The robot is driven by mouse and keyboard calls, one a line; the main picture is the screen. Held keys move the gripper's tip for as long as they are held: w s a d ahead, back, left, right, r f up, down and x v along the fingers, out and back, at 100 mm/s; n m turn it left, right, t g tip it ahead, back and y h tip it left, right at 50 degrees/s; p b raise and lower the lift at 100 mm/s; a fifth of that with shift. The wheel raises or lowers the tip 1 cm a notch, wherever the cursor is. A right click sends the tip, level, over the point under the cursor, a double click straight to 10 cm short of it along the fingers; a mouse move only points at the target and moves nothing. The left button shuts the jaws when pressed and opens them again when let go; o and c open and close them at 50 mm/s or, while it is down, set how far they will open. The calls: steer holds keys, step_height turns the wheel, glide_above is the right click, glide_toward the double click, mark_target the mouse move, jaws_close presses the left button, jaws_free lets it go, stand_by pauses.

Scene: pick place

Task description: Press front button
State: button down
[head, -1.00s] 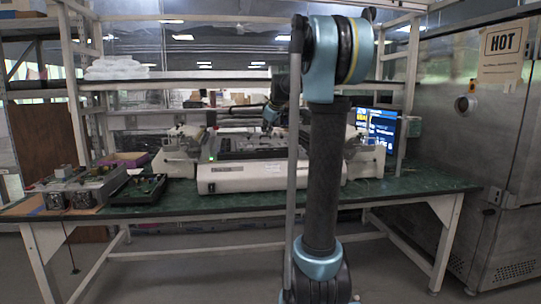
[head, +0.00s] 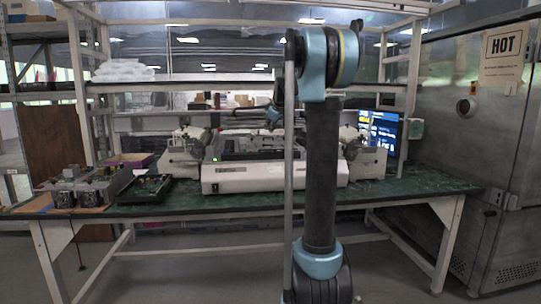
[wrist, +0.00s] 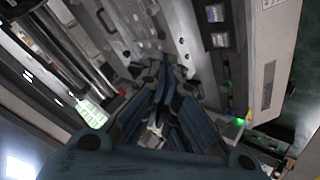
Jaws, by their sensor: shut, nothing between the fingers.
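A long white bench machine (head: 270,178) stands in the middle of the green bench, with a small green light at its left end. A small dark square shows on its front face, but I cannot tell whether it is the front button. In the head view the gripper is small and partly hidden behind my arm.
An electronics unit (head: 85,188) and a black tray (head: 145,189) lie on the bench (head: 200,207) at left. A lit monitor (head: 380,132) stands at right. Shelf posts and a shelf frame the machine. A large metal oven (head: 470,150) stands far right.

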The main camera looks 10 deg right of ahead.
steer(key=shift+f, duration=3.95)
steer(key=shift+f, duration=0.75)
steer(key=shift+r, duration=3.35)
steer(key=shift+s, duration=0.15)
